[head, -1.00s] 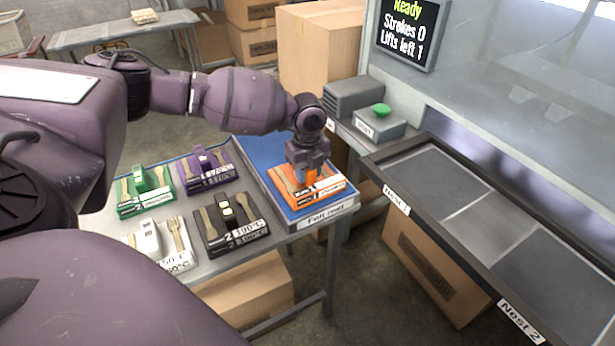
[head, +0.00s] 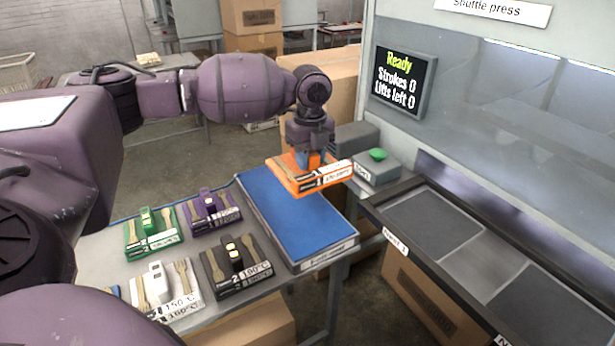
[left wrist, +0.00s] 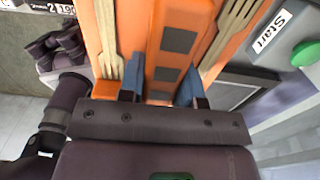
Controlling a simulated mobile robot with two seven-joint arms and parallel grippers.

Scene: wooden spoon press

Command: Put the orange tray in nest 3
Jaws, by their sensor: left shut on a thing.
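The orange tray (head: 297,183), with wooden utensils lying on it, hangs above the blue felt mat (head: 285,212). My left gripper (head: 308,160) is shut on the tray's raised middle handle. Nest 1 (head: 433,227) is a grey pad in the rail at the right. A second pad (head: 545,305) lies nearer, its label cut off. No nest 3 label is in view. My right gripper is not in view.
Green (head: 152,238), purple (head: 213,217), white (head: 167,290) and black (head: 236,268) trays stand on the table left of the mat. A box with a green start button (head: 377,155) stands just right of the held tray. The press screen (head: 398,80) reads Ready, Strokes 0, Lifts left 0.

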